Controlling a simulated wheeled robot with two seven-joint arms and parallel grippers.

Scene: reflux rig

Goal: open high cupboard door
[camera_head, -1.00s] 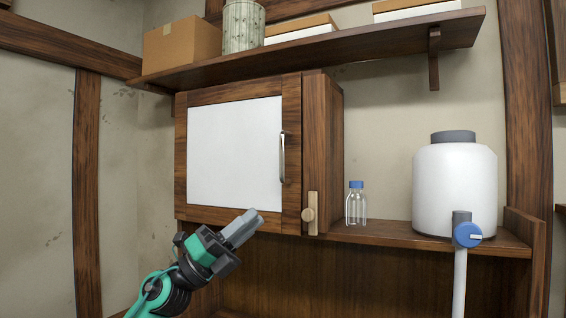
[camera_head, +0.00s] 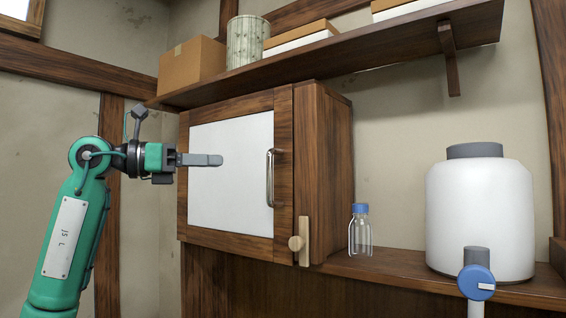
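The high cupboard (camera_head: 325,165) hangs under a shelf. Its door (camera_head: 230,205) has a wooden frame and a white panel, and looks closed. A metal bar handle (camera_head: 270,178) stands upright on the door's right side. A wooden turn latch with a round knob (camera_head: 296,243) sits at the lower right; its light bar (camera_head: 304,240) stands upright at the door's edge. My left gripper (camera_head: 218,160) is in front of the white panel, left of the handle and apart from it, pointing right. Its fingers look close together with nothing between them. My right gripper is not in view.
A clear bottle with a blue cap (camera_head: 360,230) and a large white container (camera_head: 480,215) stand on the ledge right of the cupboard. A blue valve (camera_head: 477,282) is in front. The shelf above (camera_head: 350,62) holds a cardboard box (camera_head: 192,62), a pot (camera_head: 247,42) and other boxes.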

